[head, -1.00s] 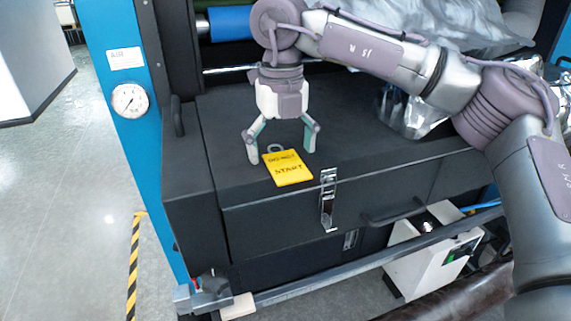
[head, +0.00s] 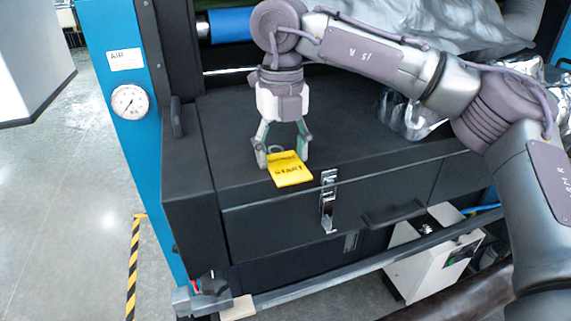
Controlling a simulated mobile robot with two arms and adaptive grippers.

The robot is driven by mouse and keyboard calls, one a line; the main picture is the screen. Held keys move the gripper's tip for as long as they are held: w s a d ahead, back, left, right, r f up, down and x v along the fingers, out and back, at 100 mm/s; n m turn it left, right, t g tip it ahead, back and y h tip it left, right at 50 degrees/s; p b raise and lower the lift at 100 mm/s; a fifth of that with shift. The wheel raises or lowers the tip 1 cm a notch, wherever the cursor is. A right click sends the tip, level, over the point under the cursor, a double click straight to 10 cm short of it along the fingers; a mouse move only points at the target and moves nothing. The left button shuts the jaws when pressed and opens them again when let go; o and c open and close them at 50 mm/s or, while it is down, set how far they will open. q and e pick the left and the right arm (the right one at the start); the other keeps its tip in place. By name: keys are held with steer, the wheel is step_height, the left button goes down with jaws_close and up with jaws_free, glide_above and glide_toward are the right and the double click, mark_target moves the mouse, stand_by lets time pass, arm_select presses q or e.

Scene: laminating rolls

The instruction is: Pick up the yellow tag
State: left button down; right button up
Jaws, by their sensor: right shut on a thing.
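The yellow tag (head: 290,172) with dark lettering lies at the front edge of the black cabinet top (head: 225,135). A grey ring shows at its upper end, partly behind my gripper. My right gripper (head: 284,162) points down over the tag, with its fingers shut on the tag's upper part from left and right. The tag appears still at the level of the cabinet top; whether it is clear of the surface I cannot tell. My left gripper is not in view.
A metal latch (head: 328,200) and a black handle (head: 393,213) are on the cabinet front. Crumpled silver film (head: 405,115) lies at the right of the top. A pressure gauge (head: 130,101) is on the blue frame at left. The cabinet top left of my gripper is clear.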

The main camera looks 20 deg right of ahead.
mark_target(282, 162)
steer(key=shift+r, duration=0.4)
steer(key=r, duration=0.1)
steer(key=r+b, duration=0.1)
steer(key=r, duration=0.2)
steer(key=shift+s+a+b, duration=0.1)
steer(key=shift+s+b, duration=0.25)
steer(key=shift+b, duration=0.05)
steer(key=s+a+r+b, duration=0.2)
steer(key=s+r, duration=0.4)
steer(key=s, duration=0.4)
steer(key=shift+s+a+r, duration=0.2)
steer(key=shift+s+r, duration=0.15)
